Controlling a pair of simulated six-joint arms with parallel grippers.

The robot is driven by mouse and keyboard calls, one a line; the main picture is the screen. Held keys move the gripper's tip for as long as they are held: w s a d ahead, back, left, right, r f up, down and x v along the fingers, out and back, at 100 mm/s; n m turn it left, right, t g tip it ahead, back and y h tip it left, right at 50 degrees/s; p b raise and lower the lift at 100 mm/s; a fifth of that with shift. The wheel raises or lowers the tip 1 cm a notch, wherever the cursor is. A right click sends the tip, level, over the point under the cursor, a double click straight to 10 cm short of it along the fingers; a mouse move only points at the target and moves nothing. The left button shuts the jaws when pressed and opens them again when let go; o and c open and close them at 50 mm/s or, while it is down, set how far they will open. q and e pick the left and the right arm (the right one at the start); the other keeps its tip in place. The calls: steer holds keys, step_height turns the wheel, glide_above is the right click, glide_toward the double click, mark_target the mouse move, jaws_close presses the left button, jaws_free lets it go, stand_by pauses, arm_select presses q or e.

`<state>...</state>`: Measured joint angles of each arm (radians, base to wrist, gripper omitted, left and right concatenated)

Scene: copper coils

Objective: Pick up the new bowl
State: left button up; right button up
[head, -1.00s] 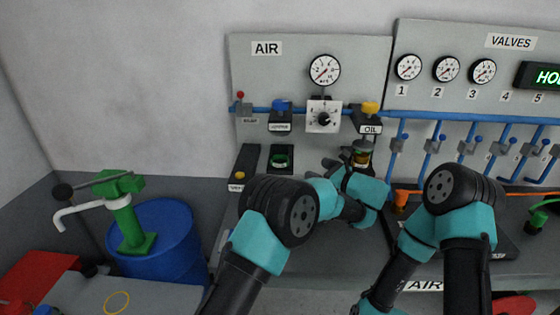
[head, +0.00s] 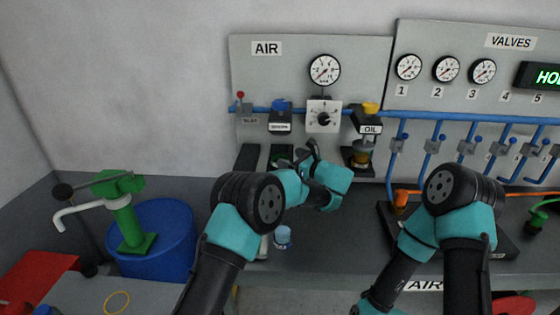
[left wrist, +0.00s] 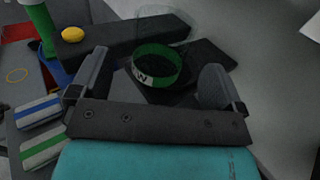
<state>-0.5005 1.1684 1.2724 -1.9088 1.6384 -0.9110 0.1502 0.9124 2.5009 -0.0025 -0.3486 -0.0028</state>
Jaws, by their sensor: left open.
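The new bowl (left wrist: 158,65) is a clear cup with a green band and partly readable lettering. In the left wrist view it stands on a dark stand between my open left fingers (left wrist: 158,82), slightly beyond their tips. I see no contact. In the head view only a bit of green (head: 282,153) shows at its place, mostly behind my left gripper (head: 305,155). My left gripper is open and empty, under the AIR panel. My right arm shows at the right, but its gripper is out of view.
A dark bar with a yellow button (left wrist: 73,34) lies beside the bowl. The OIL unit (head: 364,125) hangs close to the right of my left gripper. A small blue-and-white cup (head: 283,236) stands near the bench's front. A blue drum (head: 165,240) is at the left.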

mark_target(287, 155)
arm_select(q)
steer(key=shift+x, duration=2.6)
steer(key=shift+r, duration=0.1)
steer(key=c, duration=1.1)
steer(key=shift+r, duration=0.15)
steer(key=shift+d+r, duration=0.1)
steer(key=shift+r, duration=1.4)
steer(key=shift+s+r, duration=0.15)
steer(key=shift+r, duration=0.05)
steer(key=s, duration=0.5)
steer(key=s+r, duration=0.1)
steer(key=s, duration=0.9)
steer(key=shift+s+r, duration=0.2)
steer(key=shift+s, duration=0.15)
